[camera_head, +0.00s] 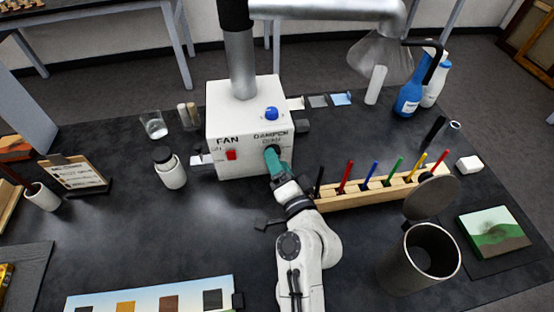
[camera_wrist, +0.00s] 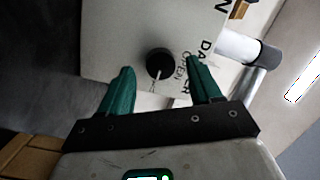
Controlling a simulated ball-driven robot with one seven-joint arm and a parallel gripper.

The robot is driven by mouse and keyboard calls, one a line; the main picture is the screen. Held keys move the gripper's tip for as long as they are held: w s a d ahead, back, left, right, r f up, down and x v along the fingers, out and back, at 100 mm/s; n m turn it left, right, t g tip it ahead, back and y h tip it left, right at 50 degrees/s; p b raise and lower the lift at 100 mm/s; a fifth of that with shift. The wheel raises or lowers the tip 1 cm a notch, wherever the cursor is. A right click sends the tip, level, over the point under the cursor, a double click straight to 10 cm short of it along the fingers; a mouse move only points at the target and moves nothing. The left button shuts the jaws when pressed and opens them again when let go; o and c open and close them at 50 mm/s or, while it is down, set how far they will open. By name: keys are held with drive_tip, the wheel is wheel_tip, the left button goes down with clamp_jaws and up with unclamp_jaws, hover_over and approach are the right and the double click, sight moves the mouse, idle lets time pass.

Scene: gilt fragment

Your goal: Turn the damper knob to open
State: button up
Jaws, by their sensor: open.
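The damper knob (camera_wrist: 160,63) is a round black knob on the front of a white fan box (camera_head: 229,157), below the printed words DAMPER and OPEN. A pale mark shows at its edge; I cannot tell which setting it points to. In the head view my gripper (camera_head: 272,153) reaches the box front and mostly covers the knob. In the wrist view my gripper's two green fingers (camera_wrist: 161,66) are open, one on each side of the knob, with visible gaps, so I see no contact there.
A red fan switch (camera_head: 231,155) sits left of the knob, and a blue knob (camera_head: 271,114) is on the box top. A wooden rack of coloured sticks (camera_head: 365,193) stands close right of my arm. A white jar (camera_head: 172,172) stands left of the box.

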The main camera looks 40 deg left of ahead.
drive_tip(key=shift+w+a, duration=0.3)
drive_tip(key=shift+a, duration=0.25)
drive_tip(key=shift+c, duration=0.4)
drive_tip(key=c, duration=1)
drive_tip(key=shift+o, duration=0.2)
drive_tip(key=shift+n, duration=0.4)
drive_tip(key=n+h+b, duration=0.1)
drive_tip(key=n, duration=0.6)
drive_tip(key=n+t+h+b, duration=0.1)
drive_tip(key=n+h+b, duration=0.1)
drive_tip(key=n, duration=0.6)
drive_tip(key=shift+s+a+r, duration=0.1)
drive_tip(key=shift+s+r, duration=0.05)
drive_tip(key=shift+h, duration=0.3)
